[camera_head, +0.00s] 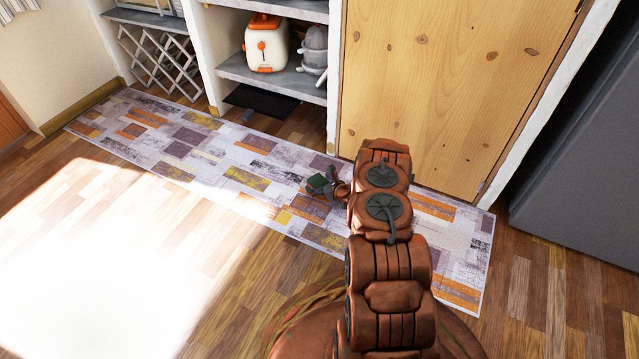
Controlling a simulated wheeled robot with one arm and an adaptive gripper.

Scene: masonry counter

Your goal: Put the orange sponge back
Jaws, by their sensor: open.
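My arm reaches forward over the patterned rug, and my gripper (322,188) shows small at its far end, left of the arm's copper-coloured joints. It is open. A small dark green piece shows at the gripper; I cannot tell whether it is part of it. I cannot make out an orange sponge; the rug's orange patches look like flat pattern. My arm hides part of the rug and of the wooden door's foot.
A patterned rug (215,165) lies on the wooden floor. Behind it are a shelf (270,80) with a white and orange appliance (266,44) and grey items (314,50), a folding rack (158,58), and a wooden door (450,80). A grey cabinet (590,150) stands right. Floor at left is clear.

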